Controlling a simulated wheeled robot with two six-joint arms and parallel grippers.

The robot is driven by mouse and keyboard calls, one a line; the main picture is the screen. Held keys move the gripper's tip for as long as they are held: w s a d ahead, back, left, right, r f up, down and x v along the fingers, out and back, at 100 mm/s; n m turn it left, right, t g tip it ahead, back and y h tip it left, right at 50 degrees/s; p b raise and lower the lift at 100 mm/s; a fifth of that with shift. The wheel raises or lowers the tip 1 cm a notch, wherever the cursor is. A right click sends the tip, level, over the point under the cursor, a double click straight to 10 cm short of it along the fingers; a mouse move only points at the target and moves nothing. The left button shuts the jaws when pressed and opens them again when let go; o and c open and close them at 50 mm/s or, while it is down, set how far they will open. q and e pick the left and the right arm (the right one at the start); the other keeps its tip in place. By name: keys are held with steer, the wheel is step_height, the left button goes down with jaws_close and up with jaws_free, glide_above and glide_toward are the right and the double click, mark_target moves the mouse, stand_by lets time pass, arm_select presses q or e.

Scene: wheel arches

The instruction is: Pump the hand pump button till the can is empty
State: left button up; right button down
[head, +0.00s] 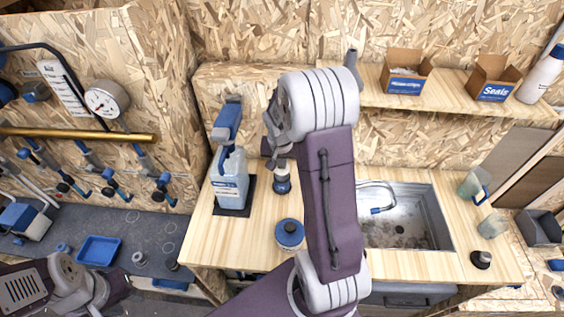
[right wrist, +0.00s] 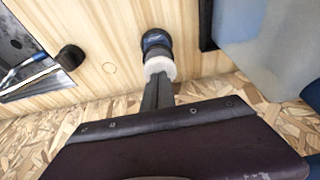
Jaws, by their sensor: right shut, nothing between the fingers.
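A translucent pale-blue can (head: 229,180) with a blue top piece (head: 227,122) stands on a black mat at the left of the wooden counter. Beside it stands a small dark-blue bottle (head: 282,184) with a pale top, partly hidden by my right wrist. In the right wrist view the bottle (right wrist: 156,41) lies just beyond my right gripper (right wrist: 158,82), and the can (right wrist: 268,35) is to its right. The right gripper is shut and empty, its tips close to the bottle's white top; I cannot tell whether they touch. Only left arm links show at lower left.
A sink (head: 415,215) is to the right, partly behind my right arm. A shelf (head: 445,95) with boxes is above. A blue tray (head: 98,250) lies on the left bench.

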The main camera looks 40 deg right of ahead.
steer(key=shift+f+b, duration=1.05)
steer(key=shift+f, duration=0.4)
step_height(320, 180, up, 5)
steer(key=p, duration=0.4)
steer(key=shift+f, duration=0.25)
steer(key=shift+f+b, duration=0.25)
steer(key=shift+b, duration=0.1)
